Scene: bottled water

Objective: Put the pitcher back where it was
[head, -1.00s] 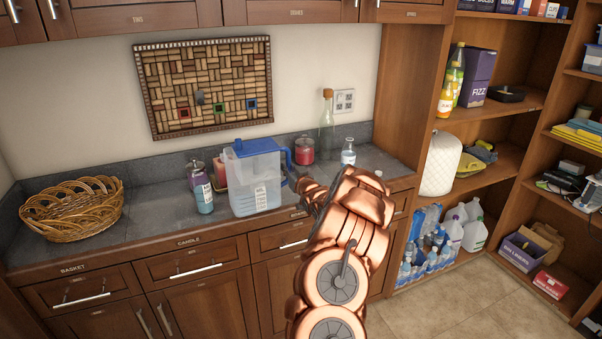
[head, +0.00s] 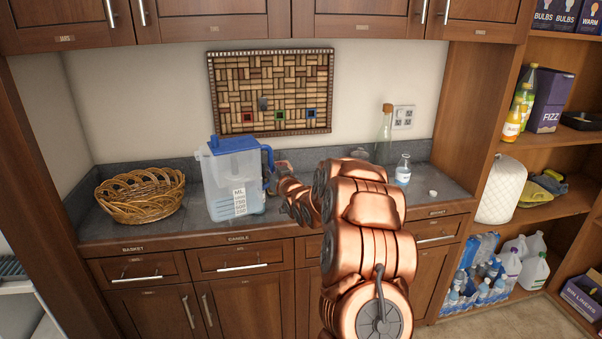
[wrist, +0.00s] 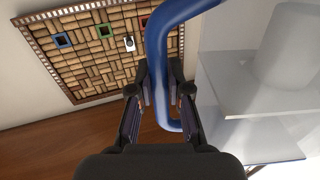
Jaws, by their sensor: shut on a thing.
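The clear pitcher (head: 232,182) with a blue lid and blue handle is in the middle left of the head view, upright above the counter (head: 165,222). I cannot tell whether its base touches the counter. My gripper (head: 277,186) is at its right side, partly hidden behind my arm. In the wrist view the two dark fingers of my gripper (wrist: 160,95) are closed around the blue handle (wrist: 158,60). The clear body of the pitcher (wrist: 240,90) fills the right of that view.
A wicker basket (head: 140,195) stands to the left on the counter. A glass bottle (head: 384,135) and a small flask (head: 402,172) stand to the right. A cork board (head: 270,92) hangs on the wall behind. Counter space shows between basket and pitcher.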

